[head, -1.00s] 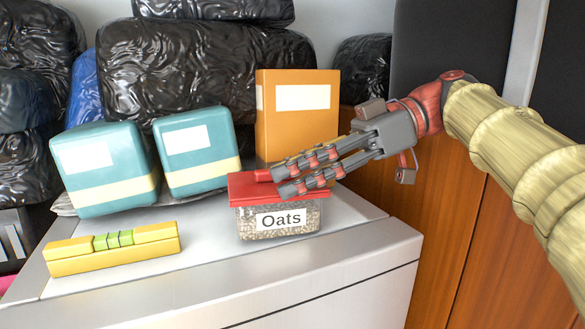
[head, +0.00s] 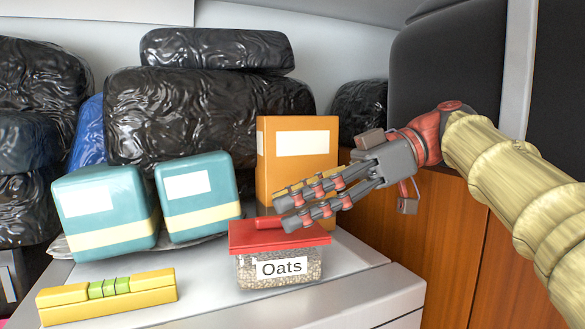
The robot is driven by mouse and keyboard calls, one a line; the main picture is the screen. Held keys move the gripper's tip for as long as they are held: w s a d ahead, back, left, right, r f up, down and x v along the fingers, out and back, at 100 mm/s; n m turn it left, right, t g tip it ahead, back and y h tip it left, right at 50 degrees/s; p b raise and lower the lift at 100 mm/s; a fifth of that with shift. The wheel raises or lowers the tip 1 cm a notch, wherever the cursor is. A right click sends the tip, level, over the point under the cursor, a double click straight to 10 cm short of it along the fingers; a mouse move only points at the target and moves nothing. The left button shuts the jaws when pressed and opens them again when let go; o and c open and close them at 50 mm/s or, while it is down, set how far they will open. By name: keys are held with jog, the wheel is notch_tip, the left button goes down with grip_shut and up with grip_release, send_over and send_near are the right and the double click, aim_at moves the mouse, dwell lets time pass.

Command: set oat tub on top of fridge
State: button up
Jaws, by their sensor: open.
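The oat tub (head: 280,265) is a clear box of oats with a red lid and an "Oats" label. It stands upright on the white top of the fridge (head: 345,285), near the front edge. My gripper (head: 277,214) is open, its fingers reaching in from the right just above the tub's lid. The fingers overlap the back of the lid in the picture; I cannot tell whether they touch it.
Two teal boxes (head: 105,210) and (head: 197,195) stand left of the tub. An orange box (head: 297,165) stands behind it. A yellow block with green pieces (head: 107,297) lies at front left. Black bags (head: 205,115) fill the back. Wooden panels (head: 440,245) are at right.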

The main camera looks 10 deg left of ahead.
notch_tip(320, 180, up, 8)
jog(key=shift+f, duration=0.25)
jog(key=shift+c, duration=0.7)
jog(key=c, duration=1.5)
grip_shut()
